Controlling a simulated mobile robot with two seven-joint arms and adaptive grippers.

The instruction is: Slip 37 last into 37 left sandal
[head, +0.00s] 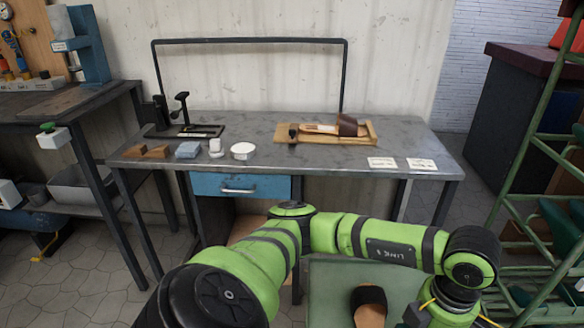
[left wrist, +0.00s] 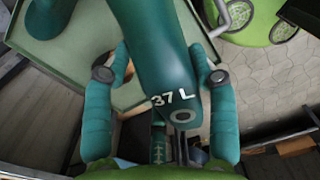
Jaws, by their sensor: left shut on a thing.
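A dark green last marked 37 L (left wrist: 175,75) fills the middle of the left wrist view. My left gripper (left wrist: 161,76) is shut on it, one finger on each side. In the head view my left arm reaches across to the lower right; its fingers and the held last are not clearly visible there. A sandal with a brown strap (head: 347,126) lies on a wooden board (head: 366,138) on the workbench, well apart from the gripper. Its size and side mark cannot be read. My right gripper is in neither view.
A green tray top (head: 330,290) in front of the bench bears a tan item with a black band (head: 369,303). Another green last (left wrist: 45,15) shows in the left wrist view. The workbench (head: 300,160) holds small blocks, a white round tub (head: 243,151) and two cards. A green rack (head: 530,160) stands right.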

